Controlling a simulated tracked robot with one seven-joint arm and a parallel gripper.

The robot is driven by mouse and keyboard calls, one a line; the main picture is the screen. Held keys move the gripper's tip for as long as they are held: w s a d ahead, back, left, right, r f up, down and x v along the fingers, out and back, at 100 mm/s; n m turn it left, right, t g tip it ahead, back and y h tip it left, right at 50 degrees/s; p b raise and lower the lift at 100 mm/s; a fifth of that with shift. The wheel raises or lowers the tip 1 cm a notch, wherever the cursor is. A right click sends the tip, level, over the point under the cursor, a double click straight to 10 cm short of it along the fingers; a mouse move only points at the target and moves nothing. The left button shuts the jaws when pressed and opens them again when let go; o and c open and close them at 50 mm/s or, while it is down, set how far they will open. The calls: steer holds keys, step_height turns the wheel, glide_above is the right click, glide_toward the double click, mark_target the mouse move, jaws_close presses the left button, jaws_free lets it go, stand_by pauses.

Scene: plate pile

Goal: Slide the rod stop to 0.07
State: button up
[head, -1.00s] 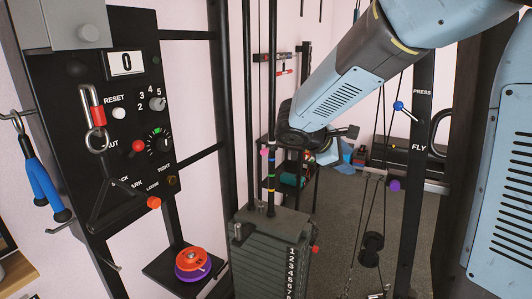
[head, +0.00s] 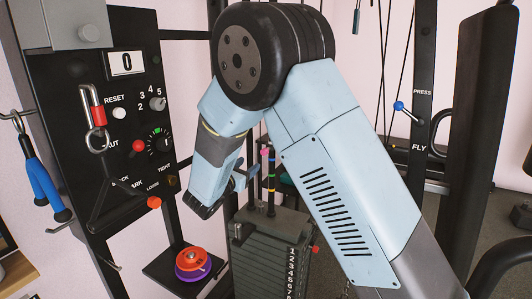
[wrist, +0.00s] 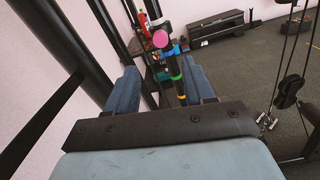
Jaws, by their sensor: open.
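The rod stop looks to be the pink knob (head: 264,152) beside a thin upright black rod (head: 271,190) with coloured bands above the weight stack. In the wrist view the pink knob (wrist: 160,39) and the banded rod (wrist: 174,66) appear ahead, between the two blue fingers. The rod is nearer the right finger. My gripper (wrist: 160,72) is open, with nothing held. Whether the rod is inside the jaws or beyond them I cannot tell. In the head view my arm hides much of the rod's surroundings, and the fingers are seen only partly.
The numbered weight stack (head: 263,260) stands below the rod. A black control panel (head: 130,120) with knobs is at left. A red and purple disc pile (head: 193,263) sits on a low shelf. Black uprights and cables stand around; open floor (wrist: 245,65) lies to the right.

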mark_target(263, 154)
steer(key=x, duration=1.3)
steer(key=shift+w+d, duration=0.2)
steer(key=shift+w, duration=0.05)
steer(key=shift+c, duration=0.2)
jaws_close()
steer(key=shift+a+f, duration=0.1)
